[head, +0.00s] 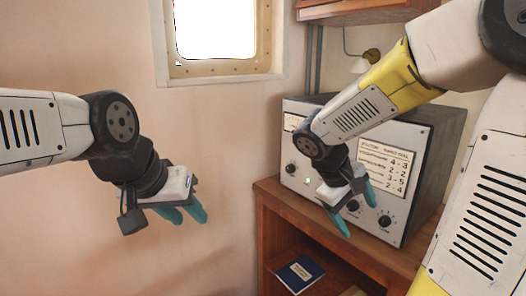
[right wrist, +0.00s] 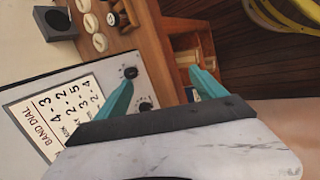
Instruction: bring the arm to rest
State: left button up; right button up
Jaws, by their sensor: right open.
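My right gripper (head: 358,217) is open and empty in front of the lower part of the grey radio set (head: 415,215), near its black knobs. In the right wrist view my right gripper (right wrist: 162,82) has its two teal fingers wide apart with nothing between them. The radio's face with the BAND DIAL card (right wrist: 62,118) lies to the left there. Whether a finger touches the radio cannot be told. My left gripper (head: 192,217) hangs in front of the bare wall at the left. Its teal fingers are apart and empty.
The radio stands on a wooden cabinet (head: 270,187) with an open shelf, where a blue book (head: 300,272) lies. A lamp (head: 366,60) and a wooden wall box (head: 350,12) are above. A window (head: 215,30) is at the back. Room before the left wall is free.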

jog(key=s+a+r+m+t+y, duration=0.4)
jog(key=s+a+r+m+y, duration=0.1)
jog(key=s+a+y, duration=0.3)
jog(key=shift+s+a+r, duration=0.15)
jog(key=shift+s+r, duration=0.6)
jog(key=shift+r, duration=0.15)
dwell(0.9)
